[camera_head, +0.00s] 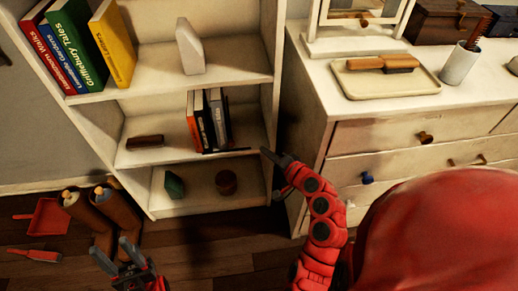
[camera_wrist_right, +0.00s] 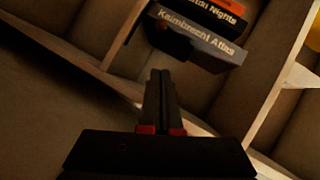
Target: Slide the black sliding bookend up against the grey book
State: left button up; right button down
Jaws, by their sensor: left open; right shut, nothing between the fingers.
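The grey book (camera_head: 216,118) stands at the right end of a short row of books on the middle shelf. Its spine also shows in the right wrist view (camera_wrist_right: 200,44). The black sliding bookend (camera_head: 228,117) stands just right of it, with a thin dark base along the shelf's front edge. It shows as a dark shape in the right wrist view (camera_wrist_right: 163,36). I cannot tell whether it touches the book. My right gripper (camera_head: 266,153) is shut and empty, right of the bookend near the shelf's right wall. My left gripper (camera_head: 115,250) is open and empty, low above the floor.
The white bookcase (camera_head: 150,98) has a right side wall beside my right gripper. A brown box (camera_head: 145,142) lies left on the middle shelf. A green object (camera_head: 174,185) and a dark round pot (camera_head: 226,182) stand below. Boots (camera_head: 115,208) stand at left; a dresser (camera_head: 375,135) stands right.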

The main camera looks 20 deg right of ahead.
send_near(234, 143)
jog(key=w+d, duration=0.3)
jog(key=w, duration=0.2)
jog(key=shift+w+a+f+b, duration=0.15)
jog(key=shift+w+a+f, duration=0.15)
jog(key=shift+a, duration=0.25)
jog(key=shift+w+a+f+b, duration=0.15)
jog(key=shift+a+f, duration=0.25)
jog(key=shift+a, duration=0.2)
jog(key=shift+w+a+f+b, duration=0.15)
jog(key=shift+w+a+f, duration=0.1)
jog(key=shift+a+f, duration=0.25)
jog(key=shift+r, duration=0.1)
jog(key=shift+w+a, duration=0.15)
jog(key=shift+a, duration=0.35)
